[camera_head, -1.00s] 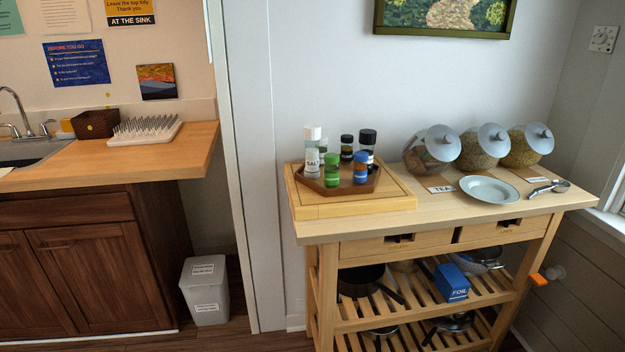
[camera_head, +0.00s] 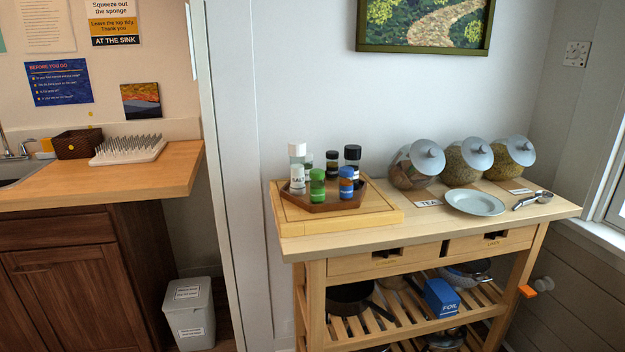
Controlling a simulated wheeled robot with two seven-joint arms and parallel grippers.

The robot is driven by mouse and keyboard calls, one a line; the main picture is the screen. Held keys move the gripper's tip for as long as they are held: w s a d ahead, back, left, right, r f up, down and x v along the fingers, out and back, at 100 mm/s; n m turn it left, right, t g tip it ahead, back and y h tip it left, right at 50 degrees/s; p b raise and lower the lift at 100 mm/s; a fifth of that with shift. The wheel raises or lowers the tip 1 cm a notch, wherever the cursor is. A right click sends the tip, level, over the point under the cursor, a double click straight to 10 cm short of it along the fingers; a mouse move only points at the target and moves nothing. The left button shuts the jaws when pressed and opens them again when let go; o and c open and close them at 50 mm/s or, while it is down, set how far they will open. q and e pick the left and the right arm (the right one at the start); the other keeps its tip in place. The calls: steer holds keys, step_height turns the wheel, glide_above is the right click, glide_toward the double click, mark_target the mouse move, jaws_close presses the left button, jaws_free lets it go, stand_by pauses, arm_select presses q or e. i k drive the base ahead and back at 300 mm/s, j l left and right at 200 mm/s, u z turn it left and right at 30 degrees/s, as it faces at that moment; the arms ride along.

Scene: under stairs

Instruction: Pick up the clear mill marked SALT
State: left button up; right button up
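The clear mill marked SALT (camera_head: 297,179) has a white top and stands upright at the left of a brown tray (camera_head: 334,207). The tray sits on a wooden board (camera_head: 291,227) on the left of the wooden cart's top. A green-capped jar (camera_head: 317,186) stands just right of the mill, and a blue-capped jar (camera_head: 346,183) farther right. A black-topped mill (camera_head: 352,157) and other dark-capped jars stand behind them. Neither of my grippers is in view.
The cart top (camera_head: 418,232) also holds three tilted glass jars (camera_head: 463,160), a plate (camera_head: 475,203) and a metal scoop (camera_head: 533,199). A wooden counter (camera_head: 150,180) with a sink is at the left. A white bin (camera_head: 190,312) stands on the floor between counter and cart.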

mark_target(297, 188)
steer(key=i+l+u, duration=0.1)
steer(key=l, duration=0.2)
steer(key=i+l+u, duration=0.2)
steer(key=i+l, duration=0.15)
steer(key=l, duration=0.3)
steer(key=i+l+u, duration=0.1)
steer(key=l, duration=0.2)
steer(key=i+l+u, duration=0.1)
steer(key=l, duration=0.25)
steer(key=j+z, duration=0.1)
steer(key=z, duration=0.35)
steer(key=j+z, duration=0.15)
steer(key=z, duration=0.3)
